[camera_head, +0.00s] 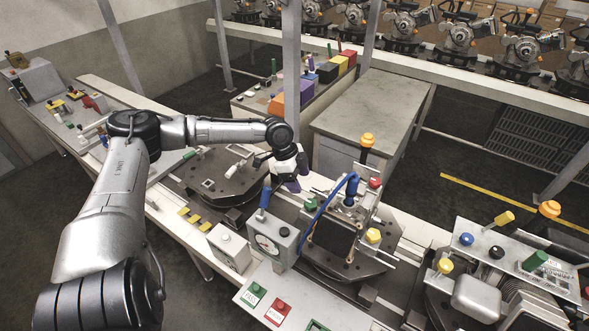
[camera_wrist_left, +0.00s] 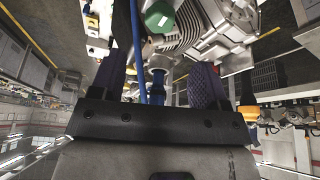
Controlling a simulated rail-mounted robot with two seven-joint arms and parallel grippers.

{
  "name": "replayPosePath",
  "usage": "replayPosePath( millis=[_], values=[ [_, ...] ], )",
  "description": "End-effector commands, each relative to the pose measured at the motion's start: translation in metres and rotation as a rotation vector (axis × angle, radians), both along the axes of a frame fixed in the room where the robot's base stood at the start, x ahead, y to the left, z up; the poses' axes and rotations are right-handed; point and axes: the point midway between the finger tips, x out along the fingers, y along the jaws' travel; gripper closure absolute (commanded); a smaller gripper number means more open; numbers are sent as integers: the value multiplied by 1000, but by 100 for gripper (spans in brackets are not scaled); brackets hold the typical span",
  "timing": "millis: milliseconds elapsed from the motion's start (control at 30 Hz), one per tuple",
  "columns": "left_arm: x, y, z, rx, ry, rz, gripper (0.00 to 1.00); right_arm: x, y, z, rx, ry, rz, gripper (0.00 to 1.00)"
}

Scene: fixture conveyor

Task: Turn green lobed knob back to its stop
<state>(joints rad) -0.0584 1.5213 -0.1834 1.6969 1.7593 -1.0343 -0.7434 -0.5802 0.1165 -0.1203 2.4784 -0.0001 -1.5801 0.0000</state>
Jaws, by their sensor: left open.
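A small green knob (camera_head: 310,204) sits beside the dark fixture block, next to the gauge box; its lobes are too small to make out. My left gripper (camera_head: 291,178) is above the line, left of the blue handle and apart from the green knobs. Its purple fingers (camera_wrist_left: 160,88) are spread and empty. My right gripper is not in view.
A blue handle (camera_head: 351,190) with a blue hose rises from the fixture block (camera_head: 333,237). A gauge box (camera_head: 272,243) with a blue lever stands before it. Orange-topped posts (camera_head: 367,140) and yellow knobs (camera_head: 373,236) stick up nearby. A grey bench (camera_head: 372,110) stands behind.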

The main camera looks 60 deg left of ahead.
Motion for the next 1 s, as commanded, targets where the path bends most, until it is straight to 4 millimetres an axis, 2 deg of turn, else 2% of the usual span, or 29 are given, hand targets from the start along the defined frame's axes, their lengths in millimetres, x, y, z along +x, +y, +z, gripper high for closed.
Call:
replayPosePath(
  millis=[167, 333, 1000],
  values=[
    [-4, 4, 22, 4, 2, -3, 31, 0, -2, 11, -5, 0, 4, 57],
    [-7, 7, 32, 2, 1, -4, 31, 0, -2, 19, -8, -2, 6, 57],
    [-10, 9, 37, 0, -1, -2, 31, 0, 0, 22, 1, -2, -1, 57]
  ],
)
